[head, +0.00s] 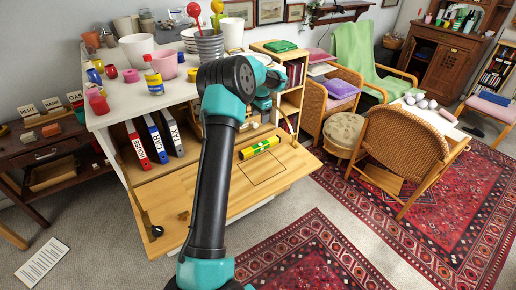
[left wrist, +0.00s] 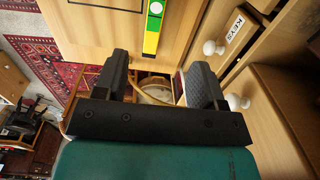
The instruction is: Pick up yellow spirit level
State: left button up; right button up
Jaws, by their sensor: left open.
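The yellow spirit level (head: 259,148) lies on the lowered wooden flap of the desk, right of my left arm in the head view. It has green marks along its body. It also shows in the left wrist view (left wrist: 153,30) at the top, beyond the fingers and between their lines. My left gripper (left wrist: 161,78) has its two dark fingers wide apart with nothing held, and is apart from the level. In the head view my left arm stands in front of the desk, and its fingers cannot be made out there. My right gripper is in neither view.
Binders (head: 156,139) stand in the desk opening left of my arm. Pots, cups and a glue bottle (head: 153,76) crowd the white top above. A drawer labelled KEYS (left wrist: 235,28) with white knobs is close on the right in the wrist view. The flap around the level is mostly bare.

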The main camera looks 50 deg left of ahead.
pick_arm(q)
send_over(260, 144)
jog(key=f, duration=1.2)
jog(key=shift+s+d+f, duration=0.1)
jog(key=shift+s+f, duration=0.05)
jog(key=shift+s, duration=0.1)
jog(key=shift+f, duration=0.1)
jog(key=shift+w+d+f, duration=0.1)
jog(key=shift+f, duration=1.15)
jog(key=shift+w+f, duration=0.1)
jog(key=shift+f, duration=1.15)
jog(key=shift+c, duration=0.5)
jog(key=c, duration=1)
